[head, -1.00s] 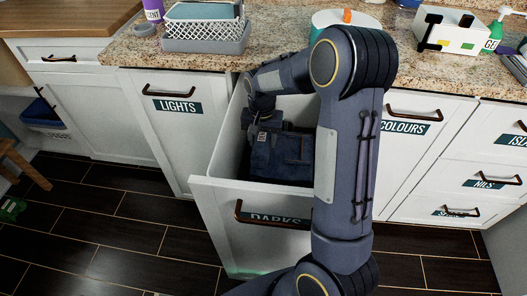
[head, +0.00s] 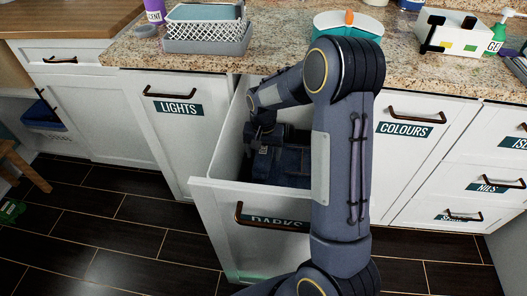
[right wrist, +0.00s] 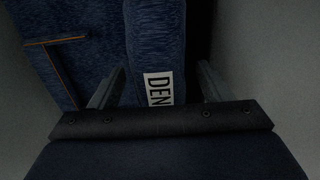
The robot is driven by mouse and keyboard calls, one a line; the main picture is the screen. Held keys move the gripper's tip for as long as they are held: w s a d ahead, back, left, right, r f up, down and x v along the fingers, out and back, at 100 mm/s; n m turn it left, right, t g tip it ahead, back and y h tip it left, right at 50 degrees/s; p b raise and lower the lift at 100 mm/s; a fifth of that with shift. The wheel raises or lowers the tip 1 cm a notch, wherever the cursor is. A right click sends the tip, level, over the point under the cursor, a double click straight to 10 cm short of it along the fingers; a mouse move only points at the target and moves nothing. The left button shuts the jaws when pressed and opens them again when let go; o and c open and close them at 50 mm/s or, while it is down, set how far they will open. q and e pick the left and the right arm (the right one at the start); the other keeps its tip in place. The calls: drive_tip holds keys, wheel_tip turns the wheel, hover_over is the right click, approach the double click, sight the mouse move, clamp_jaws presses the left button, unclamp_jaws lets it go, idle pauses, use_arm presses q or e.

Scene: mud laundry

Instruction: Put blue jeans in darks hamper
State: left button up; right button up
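The blue jeans (head: 290,162) are inside the pulled-out darks hamper (head: 215,215), a white drawer whose DARKS label is partly covered by my right arm. My right gripper (head: 264,136) reaches down into the hamper, just above the jeans. In the right wrist view, the jeans (right wrist: 70,40) with a white label lie below and partly between the fingers. The fingers (right wrist: 160,85) stand apart, with a dark gap between the right finger and the cloth. My arm hides the right side of the hamper. My left gripper is not in view.
The lights hamper (head: 160,140) and colours hamper (head: 410,165) are shut on either side. The granite counter (head: 270,55) above holds a basket (head: 205,35), a teal tub (head: 345,24) and a white caddy (head: 450,32).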

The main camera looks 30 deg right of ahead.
wheel_tip(320, 180, up, 12)
drive_tip(key=p, duration=0.3)
drive_tip(key=shift+r, duration=0.15)
idle(0.5)
